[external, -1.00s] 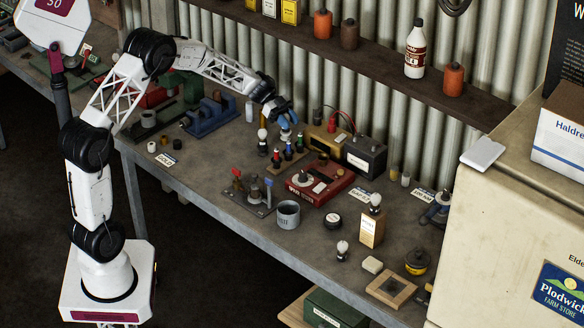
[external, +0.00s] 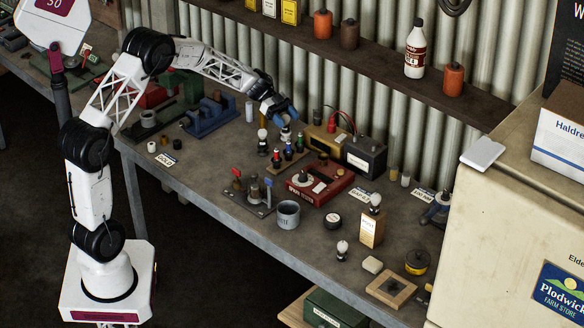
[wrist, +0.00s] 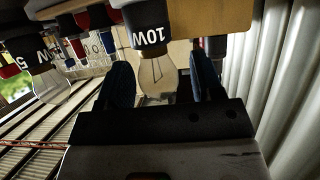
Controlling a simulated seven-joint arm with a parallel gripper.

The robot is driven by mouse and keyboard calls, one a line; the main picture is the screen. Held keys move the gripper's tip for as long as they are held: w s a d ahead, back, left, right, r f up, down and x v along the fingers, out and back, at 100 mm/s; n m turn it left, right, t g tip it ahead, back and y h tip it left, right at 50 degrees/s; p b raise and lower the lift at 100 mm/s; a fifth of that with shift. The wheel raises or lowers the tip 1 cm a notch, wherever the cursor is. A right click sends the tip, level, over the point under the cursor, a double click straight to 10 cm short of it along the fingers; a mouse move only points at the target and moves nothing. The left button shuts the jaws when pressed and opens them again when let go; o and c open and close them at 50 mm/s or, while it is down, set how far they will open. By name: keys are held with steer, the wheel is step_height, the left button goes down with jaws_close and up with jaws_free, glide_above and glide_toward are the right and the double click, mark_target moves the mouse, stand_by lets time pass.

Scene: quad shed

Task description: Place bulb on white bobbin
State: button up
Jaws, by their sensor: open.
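My gripper (external: 287,116) is open, its blue fingers pointing down at the back of the bench. In the wrist view, my gripper (wrist: 161,70) has one finger on each side of a clear bulb (wrist: 157,72) with a black base marked 10W, with gaps beside the glass. Its pale glass shows under my gripper in the external view. A second bulb (wrist: 50,85), with a partly readable marking, stands to the left in the wrist view. A small white cylinder (external: 151,147), possibly the white bobbin, stands near a label card at the bench's left.
Several coloured posts (external: 288,151) stand just in front of my gripper. A red box (external: 318,184) and a dark battery-like box (external: 365,157) are to the right. The left front of the bench is fairly clear.

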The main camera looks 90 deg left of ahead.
steer(key=v, duration=1)
steer(key=shift+s+a, duration=0.2)
steer(key=shift+r, duration=0.15)
stand_by(0.5)
steer(key=shift+s+a+r+g+y, duration=0.2)
steer(key=shift+s+g+y, duration=0.1)
steer(key=shift+s+y, duration=0.1)
steer(key=s+d+r+n+g+y, duration=0.15)
steer(key=d+r, duration=0.25)
steer(key=d, duration=0.8)
steer(key=d+r+n+g+y, duration=0.1)
steer(key=d+r+n+g, duration=0.15)
steer(key=d, duration=0.95)
steer(key=d+r+n+g+y, duration=0.15)
steer(key=d+r, duration=0.35)
steer(key=d, duration=0.6)
steer(key=s+d+f+n+y, duration=0.1)
steer(key=s+d+n+y, duration=0.3)
steer(key=s+d, duration=2)
steer(key=shift+s+f+y, duration=0.2)
steer(key=shift+s+y, duration=0.55)
steer(key=shift+y, duration=0.05)
